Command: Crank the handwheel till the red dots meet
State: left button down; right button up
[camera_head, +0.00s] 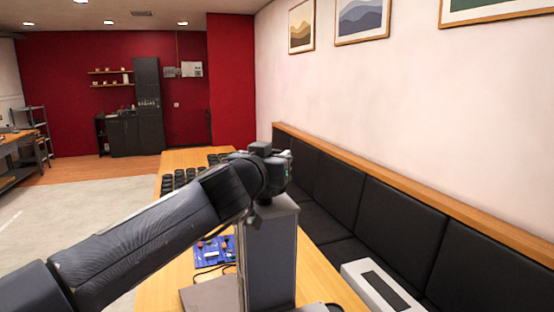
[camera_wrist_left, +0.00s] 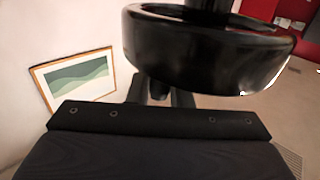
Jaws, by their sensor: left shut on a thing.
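The laser marker's grey column (camera_head: 268,255) stands upright on the wooden table. My left arm reaches across to the column's top, where its wrist hides most of the head. The black round handwheel (camera_wrist_left: 205,55) fills the upper middle of the left wrist view. My left gripper (camera_wrist_left: 160,98) is right at the wheel's lower rim, shut on a part of it, seemingly its crank handle; the wheel and fingers hide the grip itself. The red dots do not show in either view. My right gripper is not in view.
On the table (camera_head: 160,285) lie a blue mat (camera_head: 206,256) with small coloured items, a grey plate (camera_head: 208,296) and several black round items (camera_head: 180,179). A black padded bench (camera_head: 395,225) runs along the right wall. A white box (camera_head: 372,278) stands at the lower right.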

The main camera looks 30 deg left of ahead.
pick_arm(q)
jog(key=shift+w+f+n+y, duration=0.1)
jog(key=shift+n+y, duration=0.3)
jog(key=shift+y, duration=0.2)
